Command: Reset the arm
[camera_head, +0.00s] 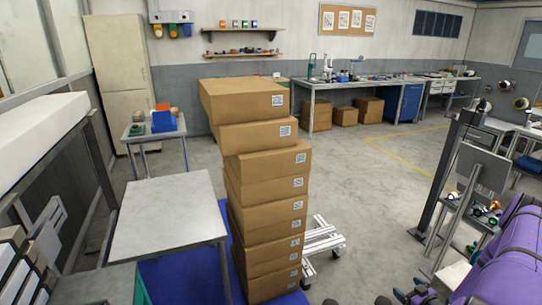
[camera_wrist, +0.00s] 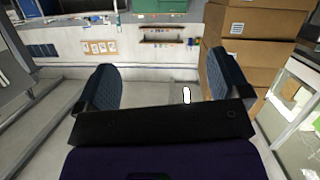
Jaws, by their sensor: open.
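My gripper (camera_wrist: 160,72) shows in the wrist view with its two dark blue padded fingers spread wide apart. Nothing is between the fingers. The room behind them appears upside down in this view. A stack of cardboard boxes (camera_wrist: 255,53) stands beyond the right-hand finger, apart from it as far as I can tell. I cannot make out the gripper in the head view; purple parts of my own arm show at its lower right.
The tall, uneven box stack (camera_head: 266,190) stands mid-view on a blue base (camera_head: 226,215). A long workbench (camera_head: 385,82) lines the back. Open floor (camera_head: 375,190) lies right of the stack.

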